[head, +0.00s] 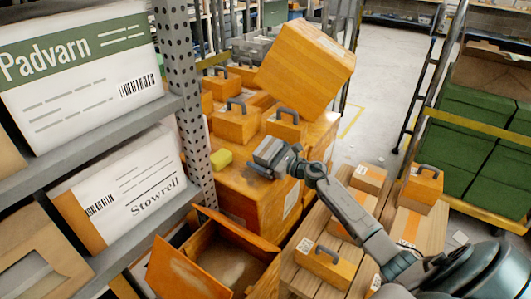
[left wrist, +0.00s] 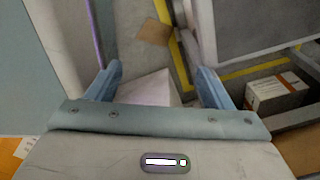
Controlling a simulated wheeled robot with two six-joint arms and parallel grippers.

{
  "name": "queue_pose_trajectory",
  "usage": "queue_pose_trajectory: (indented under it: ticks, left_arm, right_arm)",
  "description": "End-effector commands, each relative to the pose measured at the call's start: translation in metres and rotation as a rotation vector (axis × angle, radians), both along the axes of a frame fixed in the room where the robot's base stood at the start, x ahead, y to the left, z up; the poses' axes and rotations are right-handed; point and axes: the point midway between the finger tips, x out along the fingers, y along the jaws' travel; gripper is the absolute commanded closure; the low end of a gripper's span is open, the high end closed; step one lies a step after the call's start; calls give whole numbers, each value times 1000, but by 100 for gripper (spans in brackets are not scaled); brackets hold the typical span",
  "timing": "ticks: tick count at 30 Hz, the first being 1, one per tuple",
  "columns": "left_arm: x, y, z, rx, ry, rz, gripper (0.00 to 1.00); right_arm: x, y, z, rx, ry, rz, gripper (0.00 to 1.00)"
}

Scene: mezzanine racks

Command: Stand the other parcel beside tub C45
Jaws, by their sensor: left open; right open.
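My right gripper (head: 268,155) is open and holds nothing that I can see, just above a stack of large orange boxes (head: 238,190). Small taped brown parcels, one of them (head: 368,180) with a white label, lie on the wooden crates at right. No label reading C45 is legible, so I cannot tell which container is tub C45. My left gripper (left wrist: 158,85) shows in the left wrist view, its two blue-grey fingers apart. A pale block-like shape (left wrist: 148,88) shows beyond and between them; I cannot tell if it is near.
Orange cases with grey handles (head: 236,122) stand on the stack, with a tilted orange carton (head: 306,68) behind. A perforated rack post (head: 186,90) and shelves fill the left. A trolley with green crates (head: 475,125) stands right.

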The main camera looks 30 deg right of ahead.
Motion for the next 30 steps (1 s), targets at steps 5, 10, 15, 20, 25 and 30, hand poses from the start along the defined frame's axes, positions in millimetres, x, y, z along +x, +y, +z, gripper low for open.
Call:
queue_pose_trajectory:
  ticks: [5, 10, 15, 20, 25, 30]
  left_arm:
    - [-2, 0, -1, 0, 0, 0, 26]
    - [-1, 0, -1, 0, 0, 0, 26]
    - [-1, 0, -1, 0, 0, 0, 26]
    - [-2, -1, -1, -1, 1, 0, 26]
    - [-2, -1, -1, -1, 1, 0, 26]
    - [-2, -1, 0, -1, 0, 0, 26]
  right_arm:
    - [0, 0, -1, 0, 1, 0, 0]
    - [0, 0, -1, 0, 1, 0, 18]
    - [0, 0, 0, 0, 0, -1, 44]
    - [0, 0, 0, -1, -1, -1, 44]
    - [0, 0, 5, -2, -1, 0, 44]
    - [0, 0, 23, -3, -4, 0, 44]
